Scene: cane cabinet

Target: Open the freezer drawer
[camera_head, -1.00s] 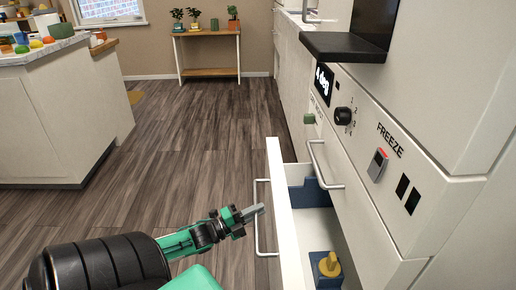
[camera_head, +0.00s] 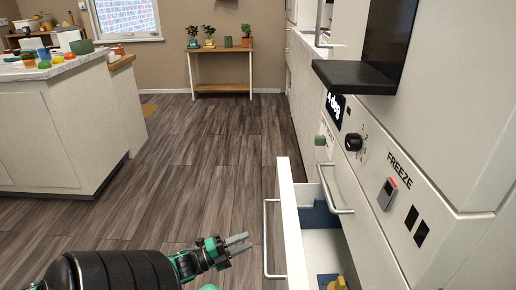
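The white freezer drawer (camera_head: 290,227) stands pulled out from the cabinet at the lower right, under the panel marked FREEZE. Its metal handle (camera_head: 266,238) is on its outer left face. Blue and yellow items show inside the drawer, a blue piece (camera_head: 318,215) at the back and a yellow one (camera_head: 338,283) at the bottom edge. My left gripper (camera_head: 241,243) is just left of the handle, apart from it. Its two fingers look slightly parted with nothing between them. My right gripper is out of view.
A second metal handle (camera_head: 337,191) sits on the cabinet front above the drawer. A black shelf (camera_head: 353,77) juts out higher up. A white counter unit (camera_head: 62,125) stands at the left, and a plant table (camera_head: 222,72) at the back. The wood floor between is clear.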

